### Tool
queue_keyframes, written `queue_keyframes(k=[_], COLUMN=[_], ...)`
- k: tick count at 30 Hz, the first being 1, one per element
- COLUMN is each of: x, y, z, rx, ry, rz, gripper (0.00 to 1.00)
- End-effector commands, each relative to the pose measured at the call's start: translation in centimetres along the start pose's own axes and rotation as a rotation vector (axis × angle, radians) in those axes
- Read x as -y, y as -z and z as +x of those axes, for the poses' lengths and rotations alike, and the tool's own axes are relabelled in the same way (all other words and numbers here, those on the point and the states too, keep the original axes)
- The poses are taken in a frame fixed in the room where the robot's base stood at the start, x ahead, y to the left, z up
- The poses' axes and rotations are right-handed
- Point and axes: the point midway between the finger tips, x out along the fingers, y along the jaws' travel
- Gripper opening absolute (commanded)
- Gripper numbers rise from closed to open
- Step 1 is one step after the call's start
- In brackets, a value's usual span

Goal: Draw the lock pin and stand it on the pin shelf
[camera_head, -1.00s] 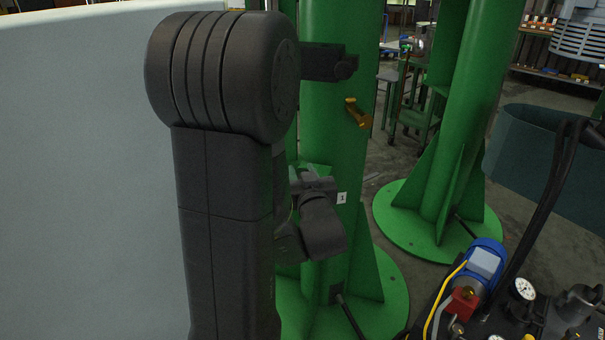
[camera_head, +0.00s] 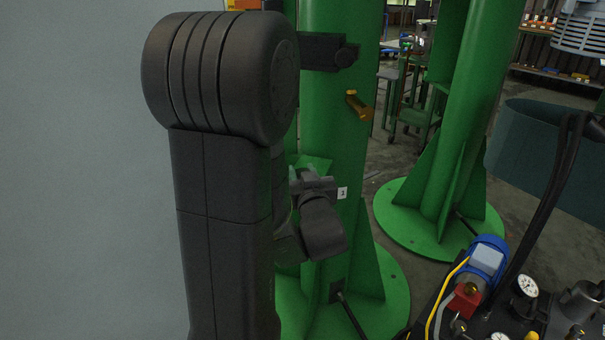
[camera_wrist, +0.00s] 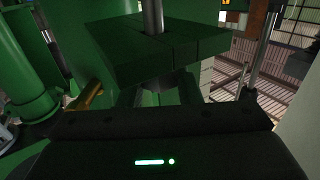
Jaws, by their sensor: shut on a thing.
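In the wrist view my gripper (camera_wrist: 157,42) is shut on a grey metal pin, which I take for the lock pin (camera_wrist: 152,14). The pin stands upright between the dark finger pads. Its upper part rises out of the picture, and a short dark part shows beneath the pads. In the head view my dark arm hides most of the gripper area, and I cannot make out the pin there. I cannot surely identify the pin shelf. A small green ledge (camera_head: 312,161) shows on the near green column beside my arm.
A large pale panel (camera_head: 85,170) fills the left. A blue motor (camera_head: 487,258) and gauge (camera_head: 525,287) stand at lower right.

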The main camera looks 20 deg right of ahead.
Motion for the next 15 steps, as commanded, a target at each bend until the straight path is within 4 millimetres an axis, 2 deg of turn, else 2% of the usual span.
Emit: queue_keyframes(k=[11, 12, 15], x=[0.00, 0.00, 0.00], y=[-0.93, -0.84, -0.80], z=[0.01, 0.01, 0.01], rx=[-0.002, -0.002, -0.001], ry=[0.000, 0.000, 0.000], rz=[-0.001, -0.001, 0.000], gripper=[0.00, 0.35, 0.54])
